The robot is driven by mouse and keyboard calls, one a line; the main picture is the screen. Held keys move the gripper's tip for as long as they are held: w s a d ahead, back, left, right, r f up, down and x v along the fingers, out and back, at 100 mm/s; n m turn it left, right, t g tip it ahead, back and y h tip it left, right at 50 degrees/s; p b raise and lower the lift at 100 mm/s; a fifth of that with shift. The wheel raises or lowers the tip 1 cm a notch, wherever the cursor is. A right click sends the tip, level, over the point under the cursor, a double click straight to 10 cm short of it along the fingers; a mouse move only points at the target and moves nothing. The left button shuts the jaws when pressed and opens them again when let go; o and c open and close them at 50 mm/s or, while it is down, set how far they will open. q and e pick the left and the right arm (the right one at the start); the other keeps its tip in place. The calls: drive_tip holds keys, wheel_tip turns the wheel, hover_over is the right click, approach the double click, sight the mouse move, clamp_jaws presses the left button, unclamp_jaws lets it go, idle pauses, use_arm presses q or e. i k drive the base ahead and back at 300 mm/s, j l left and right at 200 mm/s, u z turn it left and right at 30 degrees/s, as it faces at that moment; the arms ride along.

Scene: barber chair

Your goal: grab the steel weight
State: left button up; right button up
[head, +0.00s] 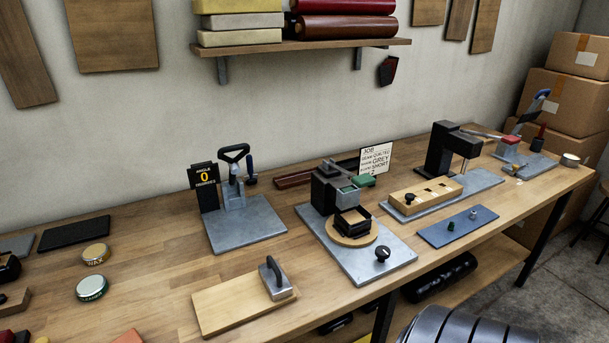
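The thing that looks like the steel weight (278,284) is a small grey metal block with an upright, dark loop handle. It stands near the right end of a light wooden board (225,304) on the workbench, close to the front edge. Nothing covers it or touches its handle. Neither of my grippers shows in the head view.
A grey-based press (245,226) stands behind the board. A plate with a round turntable (347,234) and black knob (382,254) is to its right. Wax (96,254) and green-rimmed (91,288) tins lie left. Bare bench (155,265) lies between. A shelf (310,46) hangs above.

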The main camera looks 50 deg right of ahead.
sight(278, 285)
drive_tip(key=z, duration=0.45)
drive_tip(key=l+z, duration=0.15)
drive_tip(key=z, duration=0.3)
drive_tip(key=i+z, duration=0.1)
drive_tip(key=z, duration=0.35)
